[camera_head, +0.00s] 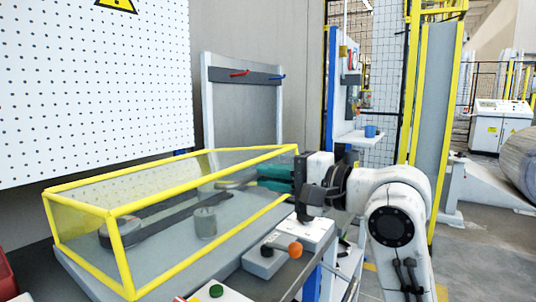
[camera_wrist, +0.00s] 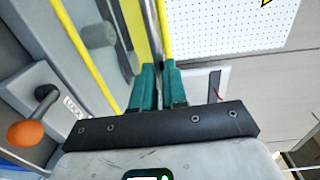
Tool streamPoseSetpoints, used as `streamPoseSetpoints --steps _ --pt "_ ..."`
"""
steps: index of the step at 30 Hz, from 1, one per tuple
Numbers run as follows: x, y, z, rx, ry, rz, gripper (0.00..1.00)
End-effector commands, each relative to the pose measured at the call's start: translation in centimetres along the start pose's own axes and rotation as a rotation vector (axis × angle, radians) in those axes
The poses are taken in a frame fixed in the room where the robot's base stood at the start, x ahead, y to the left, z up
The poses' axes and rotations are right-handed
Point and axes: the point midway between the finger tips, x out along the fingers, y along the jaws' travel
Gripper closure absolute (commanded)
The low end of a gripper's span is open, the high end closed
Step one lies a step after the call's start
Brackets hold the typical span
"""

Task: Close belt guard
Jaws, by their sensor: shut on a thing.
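The belt guard (camera_head: 170,171), a clear box with a yellow frame, covers a dark belt (camera_head: 165,212) and pulleys on a grey bed. I cannot tell whether it rests fully down. My gripper (camera_head: 268,178) reaches in from the right at the guard's far right end, its green fingers partly hidden by the wrist.
A lever with an orange knob (camera_head: 295,250) stands on a grey block right of the guard; the knob also shows in the wrist view (camera_wrist: 25,133). A green button (camera_head: 216,291) sits in front. A white pegboard (camera_head: 95,80) is behind. A blue cup (camera_head: 370,131) stands on a shelf.

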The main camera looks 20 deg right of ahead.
Motion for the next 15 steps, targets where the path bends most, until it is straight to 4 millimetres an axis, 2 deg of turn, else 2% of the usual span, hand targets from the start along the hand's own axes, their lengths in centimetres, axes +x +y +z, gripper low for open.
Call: streamPoseSetpoints --steps 1,6,15 --pt "0.0 1.4 0.1 0.004 -0.003 0.002 1.00" --pt "0.1 4.2 0.1 0.003 -0.003 0.002 1.00" --pt "0.4 7.2 0.1 0.001 -0.004 0.006 1.00"
